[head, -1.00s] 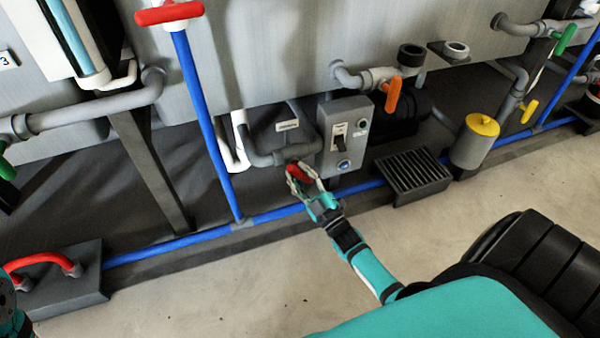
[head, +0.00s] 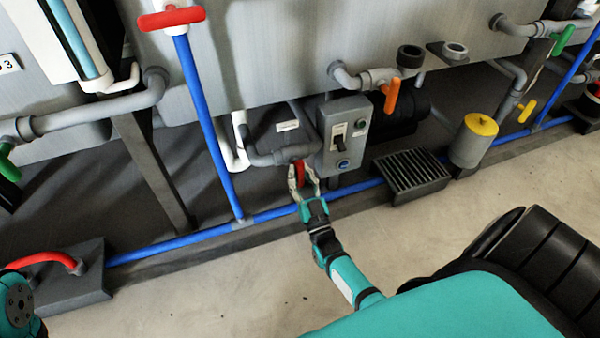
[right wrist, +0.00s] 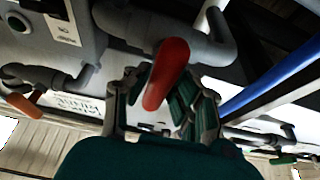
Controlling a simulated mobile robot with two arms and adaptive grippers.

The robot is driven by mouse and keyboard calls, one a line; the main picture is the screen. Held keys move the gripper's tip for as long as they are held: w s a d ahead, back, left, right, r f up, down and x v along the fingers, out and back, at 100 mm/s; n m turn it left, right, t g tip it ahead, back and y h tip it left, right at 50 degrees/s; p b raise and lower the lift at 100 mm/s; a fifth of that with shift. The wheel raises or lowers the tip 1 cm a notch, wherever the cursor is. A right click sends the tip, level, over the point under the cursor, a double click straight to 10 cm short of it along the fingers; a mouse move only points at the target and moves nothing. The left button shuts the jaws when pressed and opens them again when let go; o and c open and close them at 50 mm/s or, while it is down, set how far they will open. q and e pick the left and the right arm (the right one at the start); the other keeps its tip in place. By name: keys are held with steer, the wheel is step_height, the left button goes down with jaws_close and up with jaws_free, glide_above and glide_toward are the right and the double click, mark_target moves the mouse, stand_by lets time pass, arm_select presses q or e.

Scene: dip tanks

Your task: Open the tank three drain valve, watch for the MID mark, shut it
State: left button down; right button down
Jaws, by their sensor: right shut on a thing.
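A red valve handle (head: 300,174) sits on a grey pipe low under the tank, left of a grey switch box. My right gripper (head: 302,183) is shut on this handle, with a finger on each side. In the right wrist view the red handle (right wrist: 166,76) stands upright between the fingers (right wrist: 160,98). A plate reading 3 (head: 9,64) is at the far left on the tank. Beside it is a sight tube with a pale blue column (head: 68,38); its upper part is cut off and no MID mark shows. My left gripper is out of view.
The switch box (head: 343,137) is close right of my right gripper. An orange valve handle (head: 392,96), a floor grate (head: 411,176) and a yellow-topped can (head: 480,128) are further right. Blue pipe (head: 270,214) runs along the floor. A red grab handle (head: 45,259) is at lower left.

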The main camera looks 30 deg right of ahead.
mark_target(300, 161)
stand_by(0.5)
steer(key=c, duration=1.2)
jaws_free()
steer(key=shift+o, duration=0.2)
step_height(300, 161, up, 10)
steer(key=shift+f, duration=0.1)
